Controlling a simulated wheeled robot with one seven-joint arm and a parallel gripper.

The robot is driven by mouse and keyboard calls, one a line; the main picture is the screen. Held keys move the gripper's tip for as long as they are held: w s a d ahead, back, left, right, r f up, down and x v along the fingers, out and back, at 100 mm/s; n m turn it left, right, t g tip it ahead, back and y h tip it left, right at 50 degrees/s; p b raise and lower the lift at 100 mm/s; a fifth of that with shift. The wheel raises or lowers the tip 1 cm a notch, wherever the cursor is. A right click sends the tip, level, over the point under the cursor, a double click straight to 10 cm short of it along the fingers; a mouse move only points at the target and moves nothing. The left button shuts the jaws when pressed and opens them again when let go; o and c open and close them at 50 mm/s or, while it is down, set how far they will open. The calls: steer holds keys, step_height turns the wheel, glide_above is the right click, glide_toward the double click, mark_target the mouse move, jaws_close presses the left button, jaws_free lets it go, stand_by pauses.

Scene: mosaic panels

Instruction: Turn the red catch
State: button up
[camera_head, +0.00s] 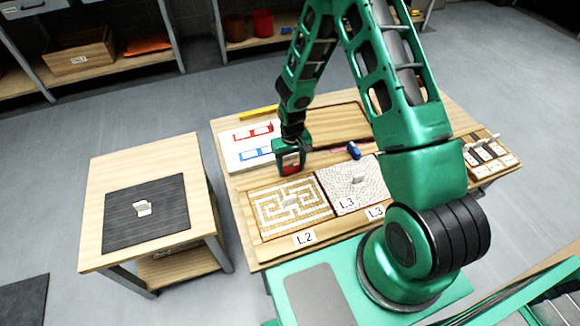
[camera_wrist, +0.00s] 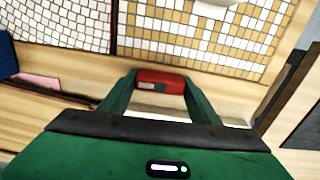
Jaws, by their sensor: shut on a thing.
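The red catch (camera_wrist: 162,77) is a small red block with a grey patch, between my fingers in the wrist view. My gripper (camera_wrist: 158,92) is shut on it, one finger on each side. In the head view my gripper (camera_head: 291,171) is over the wooden worktable, by the back edge of the maze-patterned mosaic panel (camera_head: 262,212) labelled L2. Only a little red shows there, and the fingers hide most of the catch. A second mosaic panel (camera_head: 338,200), labelled L3, lies to the right. A blue catch (camera_head: 354,150) stands behind that panel.
A white sheet with red and blue drawings (camera_head: 236,160) and a yellow stick (camera_head: 259,113) lie behind my gripper. A sectioned tray (camera_head: 508,163) sits at the right end. A side table (camera_head: 95,240) with a dark mat (camera_head: 120,225) stands left, across a floor gap.

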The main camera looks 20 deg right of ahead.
mark_target(291, 166)
steer(key=shift+m, duration=0.3)
steer(key=o, duration=1)
steer(key=shift+o, duration=0.2)
step_height(291, 166, up, 11)
steer(key=shift+f, duration=0.1)
